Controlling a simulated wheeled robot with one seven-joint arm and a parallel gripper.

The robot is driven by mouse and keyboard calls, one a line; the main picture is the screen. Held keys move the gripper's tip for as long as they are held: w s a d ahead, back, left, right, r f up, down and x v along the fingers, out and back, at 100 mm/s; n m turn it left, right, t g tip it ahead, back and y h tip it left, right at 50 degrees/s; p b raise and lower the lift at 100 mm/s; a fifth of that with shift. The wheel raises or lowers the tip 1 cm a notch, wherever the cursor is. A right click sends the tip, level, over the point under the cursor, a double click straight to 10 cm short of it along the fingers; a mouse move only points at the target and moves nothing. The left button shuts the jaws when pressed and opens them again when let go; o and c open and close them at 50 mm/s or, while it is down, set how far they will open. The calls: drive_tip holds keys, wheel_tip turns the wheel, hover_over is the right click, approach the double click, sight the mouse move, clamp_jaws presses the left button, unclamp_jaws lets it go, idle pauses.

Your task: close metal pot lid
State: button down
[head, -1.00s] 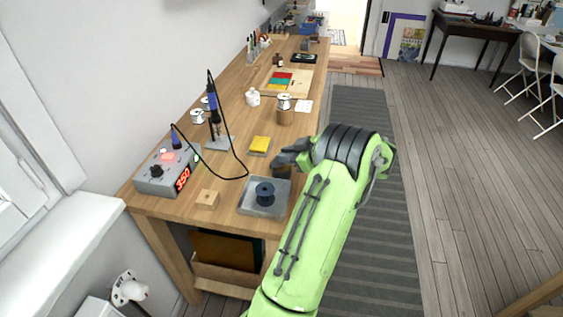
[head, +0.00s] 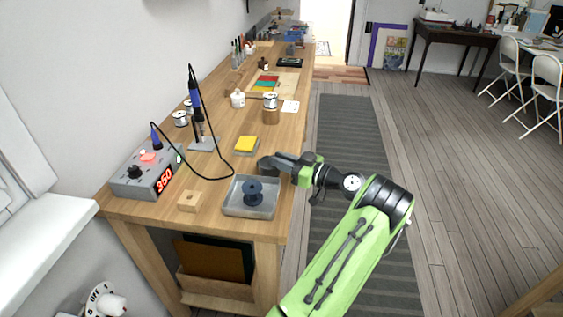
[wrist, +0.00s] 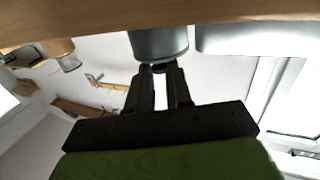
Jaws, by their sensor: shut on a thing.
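The metal pot (wrist: 158,42) is a grey cylinder against the wooden bench in the wrist view, which shows the scene upside down. A small dark knob (wrist: 158,68) shows at its end, between my fingertips. My gripper (wrist: 159,76) is shut on this knob, which seems to belong to the lid. In the head view my gripper (head: 272,163) reaches in from the right over the bench edge, just behind the grey tray. It largely hides the pot there. I cannot tell whether the lid sits fully flush on the pot.
A grey tray (head: 236,209) with a dark blue spool (head: 253,190) lies close in front of my gripper. A yellow sponge-like block (head: 246,144), a wooden block (head: 189,202) and a soldering station (head: 147,177) are to the left. The floor right of the bench is open.

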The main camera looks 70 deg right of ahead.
drive_tip(key=shift+f, duration=0.1)
drive_tip(key=c, duration=1)
unclamp_jaws()
drive_tip(key=shift+c, duration=0.2)
drive_tip(key=p+v, duration=0.3)
drive_tip(key=v, duration=1.2)
drive_tip(key=shift+s, duration=0.4)
